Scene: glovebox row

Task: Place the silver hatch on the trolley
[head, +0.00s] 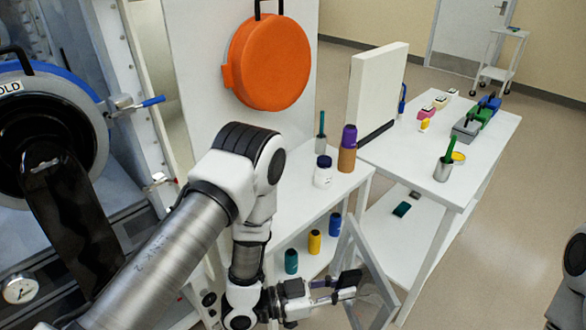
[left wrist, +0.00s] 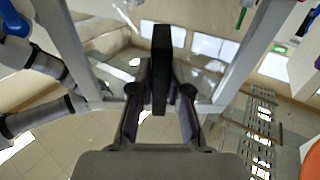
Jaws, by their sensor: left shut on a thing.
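The silver hatch is a grey frame (head: 376,262) with a see-through middle, held tilted in the air at the lower centre of the head view. My left gripper (head: 338,287) is shut on its black handle. In the left wrist view the handle (left wrist: 161,65) stands between the fingers, and the frame bars (left wrist: 246,55) spread to both sides. A small white wheeled trolley (head: 499,74) stands far off at the back right, by the door. Its top seems to hold a small dark item. My right gripper is out of view; only part of that arm shows at the right edge.
A white table (head: 400,155) with jars, coloured blocks and an upright white panel (head: 376,95) stands beyond the hatch. A nearer white shelf (head: 295,205) holds bottles. An orange round case (head: 270,63) hangs above it. Glovebox equipment fills the left. Floor is free at right.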

